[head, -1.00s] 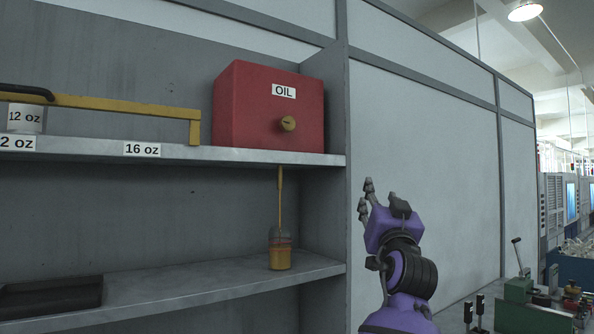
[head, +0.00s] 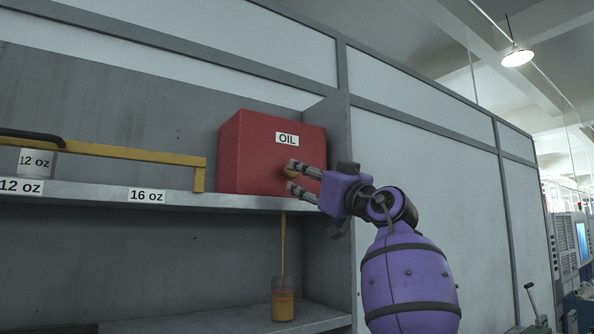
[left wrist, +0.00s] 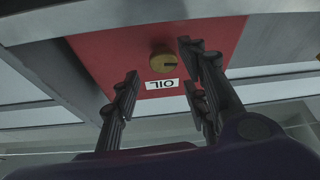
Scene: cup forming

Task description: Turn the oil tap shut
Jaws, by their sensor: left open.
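The red oil box (head: 250,152) stands on the upper shelf, with a white OIL label (head: 287,139). Its brass tap knob (head: 289,172) is on the front face, partly hidden by my fingers; it shows clearly in the left wrist view (left wrist: 172,64), with a dark slot. My left gripper (head: 293,176) is open, its fingertips in front of the knob. In the left wrist view the fingers (left wrist: 159,62) lie on either side of the knob; contact is not clear. A thin amber oil stream (head: 283,245) falls below the box into a jar (head: 283,302) holding amber oil. My right gripper is out of view.
The upper shelf edge (head: 235,202) runs just below the box. A yellow bar (head: 130,153) and cup-size labels (head: 147,196) are to the left. A grey upright panel (head: 338,130) stands just right of the box, close to my gripper.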

